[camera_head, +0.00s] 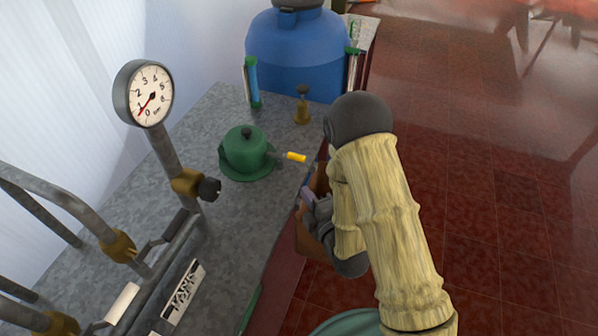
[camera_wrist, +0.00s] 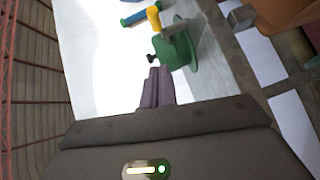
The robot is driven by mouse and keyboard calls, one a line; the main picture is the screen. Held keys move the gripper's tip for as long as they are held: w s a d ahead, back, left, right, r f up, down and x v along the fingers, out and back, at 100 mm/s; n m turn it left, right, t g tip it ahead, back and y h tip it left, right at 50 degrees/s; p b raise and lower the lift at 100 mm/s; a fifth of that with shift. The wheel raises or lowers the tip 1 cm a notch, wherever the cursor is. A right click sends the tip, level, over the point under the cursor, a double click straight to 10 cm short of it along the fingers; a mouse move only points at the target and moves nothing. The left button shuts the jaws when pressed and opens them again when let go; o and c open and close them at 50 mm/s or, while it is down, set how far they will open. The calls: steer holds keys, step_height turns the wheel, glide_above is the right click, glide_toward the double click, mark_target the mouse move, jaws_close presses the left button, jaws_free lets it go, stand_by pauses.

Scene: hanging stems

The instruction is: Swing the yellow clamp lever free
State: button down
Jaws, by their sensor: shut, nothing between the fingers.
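The yellow clamp lever (camera_head: 297,157) sticks out to the right from a round green housing (camera_head: 244,150) with a dark knob on top, near the right edge of the grey counter. In the wrist view the yellow lever (camera_wrist: 154,20) is at the top, on the green housing (camera_wrist: 178,50). My gripper (camera_head: 308,195) is below and slightly right of the lever in the head view, apart from it and partly hidden by my arm. In the wrist view the purple fingers of my gripper (camera_wrist: 157,85) are together with nothing between them, pointing toward the housing.
A grey counter (camera_head: 215,115) carries a pressure gauge (camera_head: 149,93) on pipes at left, a brass fitting (camera_head: 302,105) and a blue tube (camera_head: 253,82). A big blue tank (camera_head: 295,50) stands behind. A brown object (camera_head: 308,240) is below my gripper. Red floor at right is open.

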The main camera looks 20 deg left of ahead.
mark_target(292, 159)
steer(key=shift+w+a+f+b, duration=0.2)
steer(key=shift+w+a+b, duration=0.25)
steer(key=shift+b, duration=2.2)
steer(key=p+x, duration=0.1)
steer(key=x, duration=0.2)
steer(key=p+x, duration=0.2)
steer(key=x, duration=0.2)
steer(key=shift+w+a+r, duration=0.1)
steer(key=shift+w+r, duration=0.1)
steer(key=w, duration=0.2)
steer(key=w+f+p, duration=0.1)
steer(key=w, duration=0.1)
